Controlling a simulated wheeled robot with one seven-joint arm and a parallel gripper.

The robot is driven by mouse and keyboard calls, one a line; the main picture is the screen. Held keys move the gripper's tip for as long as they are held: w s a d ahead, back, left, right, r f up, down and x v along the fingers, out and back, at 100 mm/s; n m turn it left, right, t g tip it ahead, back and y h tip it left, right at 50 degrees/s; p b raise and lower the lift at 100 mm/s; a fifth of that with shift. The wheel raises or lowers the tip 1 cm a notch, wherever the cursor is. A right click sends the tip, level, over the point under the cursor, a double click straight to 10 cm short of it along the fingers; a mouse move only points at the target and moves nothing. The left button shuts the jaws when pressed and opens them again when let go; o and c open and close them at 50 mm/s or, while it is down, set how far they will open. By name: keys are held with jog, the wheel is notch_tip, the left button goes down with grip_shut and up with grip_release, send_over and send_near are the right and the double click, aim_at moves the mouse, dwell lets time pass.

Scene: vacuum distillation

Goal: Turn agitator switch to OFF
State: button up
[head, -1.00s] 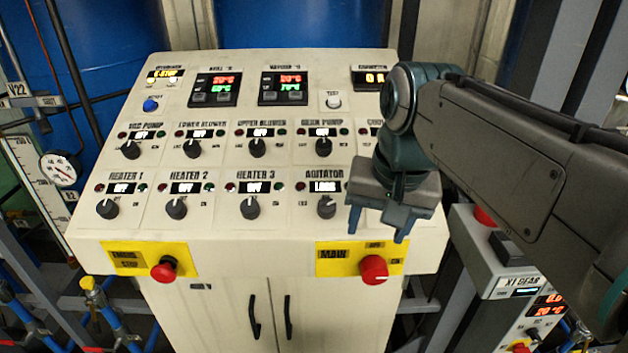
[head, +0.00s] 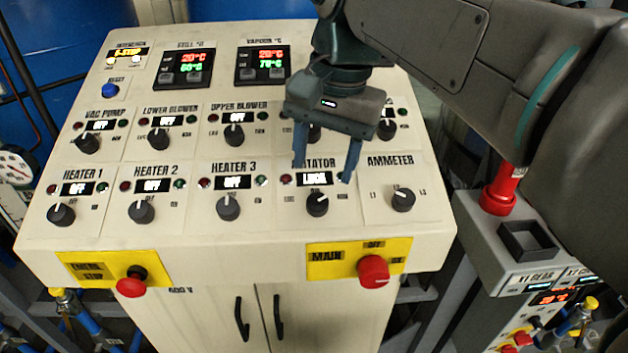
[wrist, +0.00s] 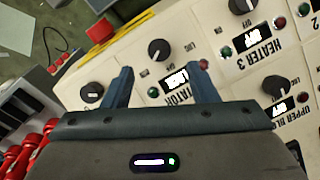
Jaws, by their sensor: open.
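The agitator switch (head: 317,203) is a dark round knob with a white pointer line, under a small lit display (head: 314,179) on the sloped cream panel. The display seems to read LOCAL. My gripper (head: 327,172) is open and empty over the agitator label, partly covering it, with its fingertips just above the knob in the head view. In the wrist view the knob (wrist: 159,50) lies beyond the two spread fingers (wrist: 163,82), apart from them.
The heater 3 knob (head: 229,207) is to the left and the ammeter knob (head: 403,200) to the right. Below are the red main switch (head: 373,270) and the red emergency stop (head: 131,283). My arm hides part of the upper right panel.

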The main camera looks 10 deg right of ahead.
aim_at(318, 200)
jog(key=f, duration=0.7)
jog(key=shift+w+a, duration=0.2)
jog(key=shift+a, duration=0.2)
jog(key=c, duration=1)
